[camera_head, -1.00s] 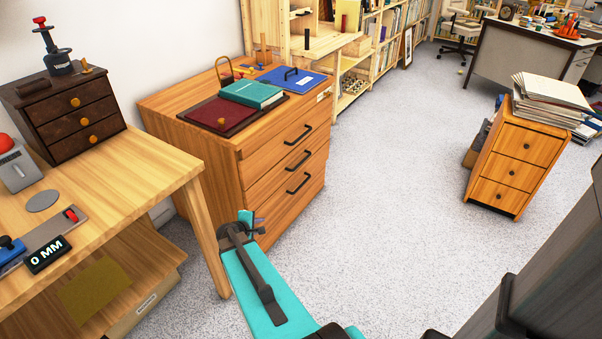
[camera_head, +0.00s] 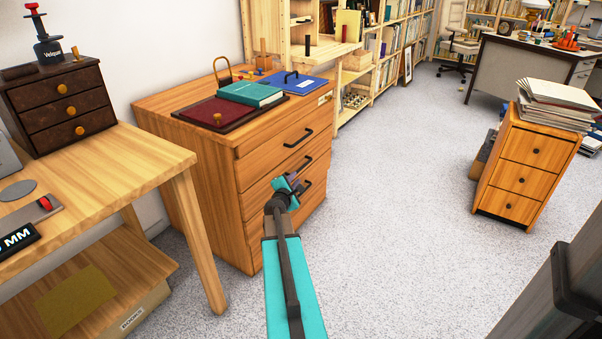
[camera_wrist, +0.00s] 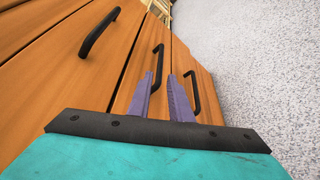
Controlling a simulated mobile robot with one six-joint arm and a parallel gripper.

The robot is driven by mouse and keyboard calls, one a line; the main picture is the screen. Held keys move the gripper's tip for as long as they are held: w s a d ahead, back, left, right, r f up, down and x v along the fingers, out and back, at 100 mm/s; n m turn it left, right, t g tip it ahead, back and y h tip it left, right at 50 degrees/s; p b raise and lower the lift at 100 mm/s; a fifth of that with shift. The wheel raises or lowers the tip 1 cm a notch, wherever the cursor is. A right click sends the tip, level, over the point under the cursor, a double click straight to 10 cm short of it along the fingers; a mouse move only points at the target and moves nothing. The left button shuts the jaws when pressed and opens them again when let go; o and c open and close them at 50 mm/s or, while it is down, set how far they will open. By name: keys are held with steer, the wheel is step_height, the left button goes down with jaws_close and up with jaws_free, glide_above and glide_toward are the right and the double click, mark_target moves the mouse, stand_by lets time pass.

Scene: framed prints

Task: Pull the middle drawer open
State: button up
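The wooden chest (camera_head: 205,160) has three closed drawers, each with a black bar handle. The middle drawer (camera_head: 262,192) shows partly behind my arm, and its handle (camera_head: 308,162) is partly covered by my gripper. My gripper (camera_head: 299,182) is in front of the drawer fronts, near the middle and lower handles. In the wrist view its two purple fingers (camera_wrist: 162,80) are apart and empty. The middle handle (camera_wrist: 160,62) is just beyond the fingertips, roughly in line with the gap. I cannot tell whether they touch. The top handle (camera_wrist: 98,32) is to the left, the bottom handle (camera_wrist: 194,92) to the right.
A teal book (camera_head: 250,94), a red mat and a blue clipboard (camera_head: 292,80) lie on the chest. A wooden table (camera_head: 110,175) stands close at left. A small drawer cabinet (camera_head: 520,175) with papers is at right. The floor between is clear.

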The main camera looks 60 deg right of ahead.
mark_target(301, 168)
stand_by(0.3)
steer(key=shift+b+x, duration=0.9)
steer(key=shift+x, duration=5.95)
